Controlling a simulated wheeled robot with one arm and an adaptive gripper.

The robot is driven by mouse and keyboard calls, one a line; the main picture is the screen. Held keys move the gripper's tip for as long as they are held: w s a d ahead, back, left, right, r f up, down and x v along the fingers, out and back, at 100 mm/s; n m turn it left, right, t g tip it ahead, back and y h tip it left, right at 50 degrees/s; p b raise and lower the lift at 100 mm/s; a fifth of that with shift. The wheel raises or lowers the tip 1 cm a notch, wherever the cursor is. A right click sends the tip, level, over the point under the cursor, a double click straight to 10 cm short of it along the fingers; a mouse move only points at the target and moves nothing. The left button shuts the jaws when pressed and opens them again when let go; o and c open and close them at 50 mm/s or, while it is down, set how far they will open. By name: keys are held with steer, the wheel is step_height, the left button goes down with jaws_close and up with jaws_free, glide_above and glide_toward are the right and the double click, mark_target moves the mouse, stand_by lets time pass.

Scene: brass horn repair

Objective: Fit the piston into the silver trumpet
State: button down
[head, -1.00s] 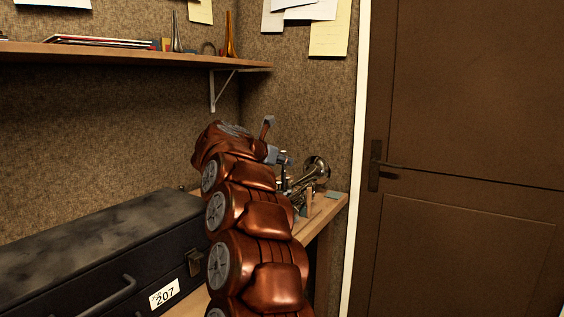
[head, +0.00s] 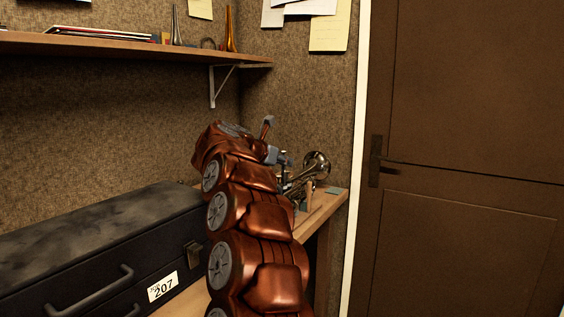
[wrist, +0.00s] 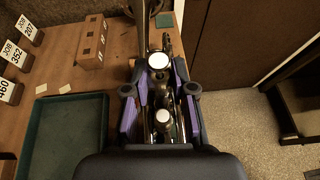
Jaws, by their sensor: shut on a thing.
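The silver trumpet (head: 317,164) lies at the far end of the bench, its bell showing to the right of my arm. Its tubing (wrist: 141,30) also shows in the wrist view, running up between my fingers. My gripper (wrist: 160,68) is over the trumpet, with a purple-lined finger on each side. It is shut on what looks like the piston (wrist: 158,60), whose round white top shows between the fingertips.
A green tray (wrist: 43,142) and a wooden block with holes (wrist: 92,42) lie left of the trumpet. Several number tags (wrist: 15,52) stand at the bench's left. A dark case (head: 95,240) lies along the wall. A shelf (head: 140,47) hangs above; a brown door (head: 470,120) is at right.

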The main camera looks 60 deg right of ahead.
steer(key=shift+f+b, duration=1.35)
steer(key=c, duration=0.9)
jaws_free()
steer(key=shift+f, duration=0.1)
steer(key=shift+a, duration=0.1)
steer(key=v, duration=1.2)
steer(key=shift+c, duration=0.2)
